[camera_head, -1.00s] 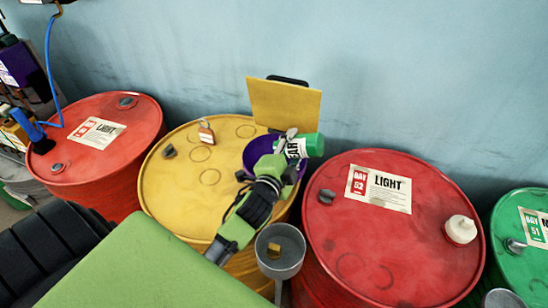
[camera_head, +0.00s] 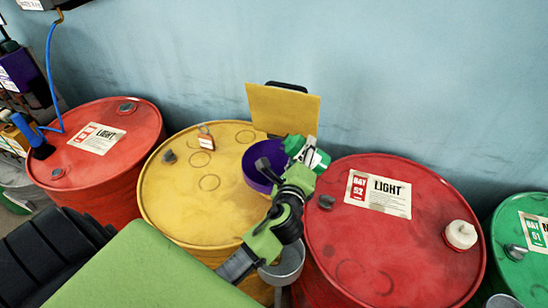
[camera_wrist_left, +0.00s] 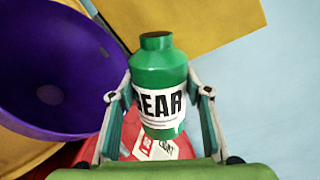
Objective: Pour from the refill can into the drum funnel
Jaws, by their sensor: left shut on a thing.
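My left gripper (camera_head: 297,168) is shut on the green refill can (camera_head: 318,160), which has a white label reading "EAR". The left wrist view shows the can (camera_wrist_left: 158,75) between both fingers, its neck pointing away from the wrist. The purple drum funnel (camera_head: 257,177) sits on the yellow drum (camera_head: 190,215); its wide bowl (camera_wrist_left: 55,65) is left of the can in the wrist view. In the head view the can is just right of the funnel, near the gap to the red drum. I see no liquid flowing. My right gripper is not in view.
A yellow board (camera_head: 283,108) stands behind the funnel. A red drum (camera_head: 400,245) with a label and a white-capped item (camera_head: 461,234) is at right. A grey cup-like funnel (camera_head: 288,268) is partly hidden by my left arm. A padlock-like tag (camera_head: 206,137) lies on the yellow drum.

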